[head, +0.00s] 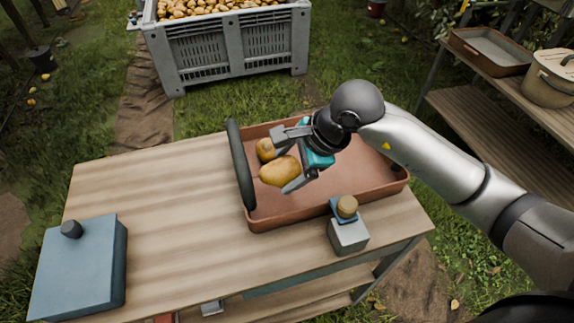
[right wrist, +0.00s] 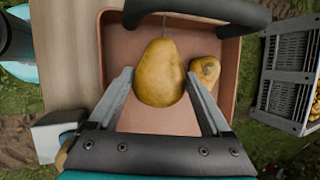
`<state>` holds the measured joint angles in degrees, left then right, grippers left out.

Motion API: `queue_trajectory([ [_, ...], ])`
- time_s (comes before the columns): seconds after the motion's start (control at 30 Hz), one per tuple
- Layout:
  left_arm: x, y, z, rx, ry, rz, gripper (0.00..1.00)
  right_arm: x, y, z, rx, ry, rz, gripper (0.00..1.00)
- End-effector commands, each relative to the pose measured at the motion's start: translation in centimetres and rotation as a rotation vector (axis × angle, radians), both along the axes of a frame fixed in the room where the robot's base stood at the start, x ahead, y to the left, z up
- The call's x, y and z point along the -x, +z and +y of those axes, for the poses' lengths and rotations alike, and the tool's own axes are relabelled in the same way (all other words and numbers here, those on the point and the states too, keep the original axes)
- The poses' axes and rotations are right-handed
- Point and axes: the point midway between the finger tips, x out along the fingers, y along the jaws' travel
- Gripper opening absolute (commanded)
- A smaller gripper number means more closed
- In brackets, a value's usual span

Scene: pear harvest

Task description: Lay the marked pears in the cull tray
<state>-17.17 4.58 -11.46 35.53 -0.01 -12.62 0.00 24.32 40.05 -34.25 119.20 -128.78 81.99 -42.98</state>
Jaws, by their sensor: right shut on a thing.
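A reddish-brown tray (head: 345,195) with a dark handle along its left end stands on the wooden table. My right gripper (head: 285,162) is over the tray's left part, shut on a yellow-brown pear (head: 279,171). In the right wrist view the held pear (right wrist: 160,75) lies between the two fingers (right wrist: 159,84), stem pointing away. Whether it touches the tray floor I cannot tell. A second pear (head: 265,149) lies in the tray beside it; in the right wrist view this pear (right wrist: 205,71) shows a darker patch. My left gripper is in neither view.
A blue box with a dark knob (head: 78,265) sits at the table's left. A grey crate of pears (head: 228,48) is behind. Shelves (head: 500,105) stand right. The table's middle left is clear.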

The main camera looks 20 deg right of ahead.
Motion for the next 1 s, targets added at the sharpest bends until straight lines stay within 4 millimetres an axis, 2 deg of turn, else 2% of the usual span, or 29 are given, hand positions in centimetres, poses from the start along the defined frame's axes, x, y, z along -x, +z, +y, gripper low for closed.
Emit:
queue_trajectory([
  [1.0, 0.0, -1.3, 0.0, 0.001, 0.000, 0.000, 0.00, 0.0, -1.3, 0.0, -0.001, 0.000, -0.002, 0.14],
])
